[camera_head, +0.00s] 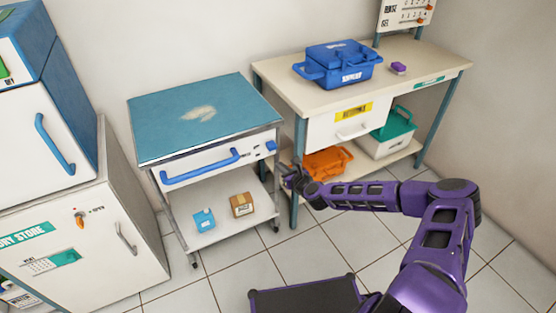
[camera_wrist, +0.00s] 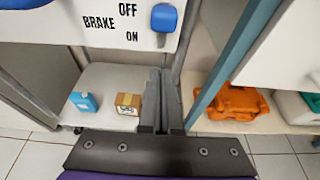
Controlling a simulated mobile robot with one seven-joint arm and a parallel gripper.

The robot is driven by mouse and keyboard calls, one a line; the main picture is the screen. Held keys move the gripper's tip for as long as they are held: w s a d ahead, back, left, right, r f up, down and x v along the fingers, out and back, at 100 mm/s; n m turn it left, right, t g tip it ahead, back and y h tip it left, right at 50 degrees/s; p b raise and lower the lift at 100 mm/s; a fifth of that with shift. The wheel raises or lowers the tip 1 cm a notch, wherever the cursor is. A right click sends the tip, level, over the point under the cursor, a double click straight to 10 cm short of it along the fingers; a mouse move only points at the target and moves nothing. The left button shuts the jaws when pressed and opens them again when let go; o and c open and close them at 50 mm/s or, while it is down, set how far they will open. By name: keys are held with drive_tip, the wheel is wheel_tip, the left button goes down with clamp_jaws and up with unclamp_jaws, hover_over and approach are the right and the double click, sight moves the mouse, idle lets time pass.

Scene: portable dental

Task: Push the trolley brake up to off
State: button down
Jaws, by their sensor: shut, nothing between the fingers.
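The trolley (camera_head: 150,120) has a blue top and a white front panel. Its brake is a blue knob (camera_head: 271,146) at the right end of the panel, also in the wrist view (camera_wrist: 164,17). Beside it stand the words BRAKE, OFF above and ON below. The knob's middle sits between the two words, closer to OFF. My gripper (camera_head: 287,174) is shut and empty, near the trolley's right front corner. In the wrist view, my fingers (camera_wrist: 165,72) appear below the knob, apart from it. Their depth from the panel is hard to tell.
A long blue drawer handle (camera_head: 200,167) lies left of the knob. The lower shelf holds a blue carton (camera_head: 204,220) and a brown box (camera_head: 241,204). A table (camera_head: 430,62) stands close on the right, with an orange case (camera_head: 325,163) below. Floor in front is clear.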

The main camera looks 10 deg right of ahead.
drive_tip(key=v, duration=0.5)
drive_tip(key=shift+w, duration=0.15)
